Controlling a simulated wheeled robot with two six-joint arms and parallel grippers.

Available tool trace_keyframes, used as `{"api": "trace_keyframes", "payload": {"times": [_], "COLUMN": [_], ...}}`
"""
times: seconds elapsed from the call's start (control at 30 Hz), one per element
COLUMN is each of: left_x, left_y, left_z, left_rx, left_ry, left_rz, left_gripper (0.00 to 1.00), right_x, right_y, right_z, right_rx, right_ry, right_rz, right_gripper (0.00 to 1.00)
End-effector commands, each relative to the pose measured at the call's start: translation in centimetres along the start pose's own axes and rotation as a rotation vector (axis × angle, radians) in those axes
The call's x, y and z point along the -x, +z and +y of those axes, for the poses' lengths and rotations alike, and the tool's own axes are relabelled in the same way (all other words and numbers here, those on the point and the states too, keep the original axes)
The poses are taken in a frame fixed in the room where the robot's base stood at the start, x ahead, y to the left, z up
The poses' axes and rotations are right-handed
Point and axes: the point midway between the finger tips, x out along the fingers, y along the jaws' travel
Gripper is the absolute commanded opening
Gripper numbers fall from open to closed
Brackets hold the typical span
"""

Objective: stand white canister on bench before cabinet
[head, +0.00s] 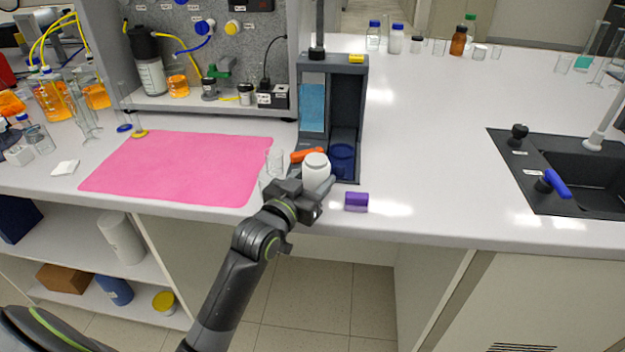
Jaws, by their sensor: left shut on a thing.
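A white canister (316,169) with a rounded lid is upright in my left gripper (310,192), at the front edge of the bench (420,190). My left gripper is shut on it, and the fingers hide its lower part. I cannot tell whether its base touches the bench. Behind it stands a dark grey open cabinet (364,105) with a light blue panel, a blue cup inside and an orange object at its front. My right gripper is not in view.
A clear glass (274,161) stands just left of the canister, and a purple block (356,201) lies to its right. A pink mat (180,168) covers the left bench. The bench is clear between the cabinet and the black sink (545,200).

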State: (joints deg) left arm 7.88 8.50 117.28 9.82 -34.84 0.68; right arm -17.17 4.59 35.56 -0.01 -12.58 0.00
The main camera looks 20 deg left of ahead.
Motion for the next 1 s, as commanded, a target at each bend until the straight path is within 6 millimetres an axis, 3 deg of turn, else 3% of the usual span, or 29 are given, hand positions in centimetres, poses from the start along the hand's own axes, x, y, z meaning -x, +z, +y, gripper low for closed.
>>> {"api": "trace_keyframes", "payload": {"times": [0.23, 0.27, 0.43, 0.77, 1.0], "left_x": [0.0, 0.0, 0.0, 0.0, 3.4], "left_y": [0.2, 0.3, 0.2, -0.3, 0.0], "left_z": [0.0, 0.0, 0.0, 0.0, 0.0], "left_rx": [0.000, 0.000, -0.001, -0.001, -0.002], "left_ry": [0.000, 0.000, 0.000, 0.000, 0.000], "left_rz": [0.002, 0.000, 0.000, 0.001, -0.002], "left_gripper": [0.24, 0.55, 0.75, 0.75, 0.75], "right_x": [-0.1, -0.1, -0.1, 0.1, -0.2], "right_y": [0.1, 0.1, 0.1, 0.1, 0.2], "right_z": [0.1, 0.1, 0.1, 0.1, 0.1], "right_rx": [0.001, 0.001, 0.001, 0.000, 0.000], "right_ry": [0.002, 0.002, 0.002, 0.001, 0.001], "right_rz": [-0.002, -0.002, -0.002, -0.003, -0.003], "right_gripper": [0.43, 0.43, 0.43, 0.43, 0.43]}}
